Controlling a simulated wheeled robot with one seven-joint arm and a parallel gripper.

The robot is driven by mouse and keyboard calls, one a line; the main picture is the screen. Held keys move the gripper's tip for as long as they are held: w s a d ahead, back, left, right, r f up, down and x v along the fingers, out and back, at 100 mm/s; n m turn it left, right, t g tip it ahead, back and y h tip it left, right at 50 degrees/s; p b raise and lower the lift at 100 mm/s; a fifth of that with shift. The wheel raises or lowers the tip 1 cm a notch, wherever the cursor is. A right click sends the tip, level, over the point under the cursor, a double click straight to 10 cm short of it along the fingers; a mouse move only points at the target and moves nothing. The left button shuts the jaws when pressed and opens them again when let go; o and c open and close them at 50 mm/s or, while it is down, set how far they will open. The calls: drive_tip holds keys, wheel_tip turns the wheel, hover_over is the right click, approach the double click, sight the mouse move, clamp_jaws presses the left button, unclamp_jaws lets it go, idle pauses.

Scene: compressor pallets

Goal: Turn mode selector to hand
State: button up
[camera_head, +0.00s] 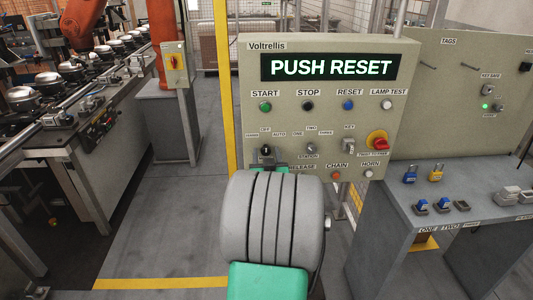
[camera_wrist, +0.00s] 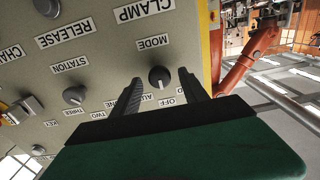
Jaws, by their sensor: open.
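The mode selector is a small black rotary knob (camera_wrist: 159,76) on the beige panel, beside the labels MODE and OFF in the wrist view. In the head view the knob (camera_head: 266,150) shows at the panel's lower left, near labels HAND, OFF and AUTO. My gripper (camera_wrist: 159,79) is open, with one dark finger on each side of the knob. I cannot tell whether the fingers touch it. Fingers and palm partly cover the position labels. In the head view my arm hides most of the gripper. The knob's exact setting is unclear.
The control panel (camera_head: 330,80) displays PUSH RESET. A station selector (camera_wrist: 74,95), a key switch (camera_head: 348,145) and a red emergency stop (camera_head: 377,141) are to the mode knob's right in the head view. A yellow post (camera_head: 226,90) stands at the panel's left edge.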

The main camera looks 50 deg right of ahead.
clamp_jaws()
idle(0.5)
